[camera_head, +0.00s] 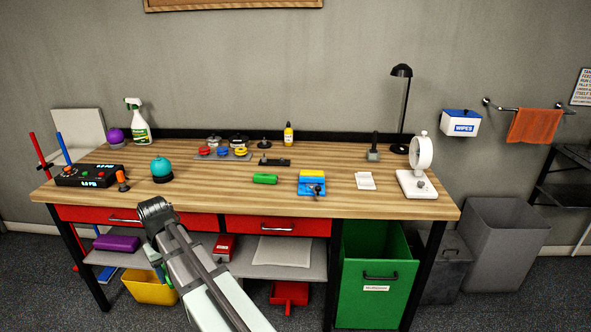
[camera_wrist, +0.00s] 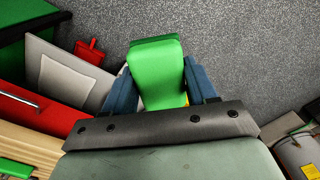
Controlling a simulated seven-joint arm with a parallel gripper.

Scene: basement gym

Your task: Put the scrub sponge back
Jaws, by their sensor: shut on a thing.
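My gripper (camera_wrist: 158,66) is shut on a green, rounded slab, the scrub sponge (camera_wrist: 161,88), between its blue fingers. The sponge sticks out past the fingertips; a bit of yellow shows at its right side. In the head view my gripper (camera_head: 161,272) is low in front of the bench's left part, partly hidden behind my own arm. The held sponge is hardly visible there. A yellow bin (camera_head: 148,290) stands below and behind the gripper; the overlap hides whether they touch.
The wooden workbench (camera_head: 220,200) carries a blue-and-yellow block (camera_head: 311,184), a green bar (camera_head: 265,179) and several other items. Red drawers (camera_head: 278,226) and a grey lower shelf (camera_head: 300,268) are close to my arm. A green bin (camera_head: 372,285) stands at right. Floor in front is clear.

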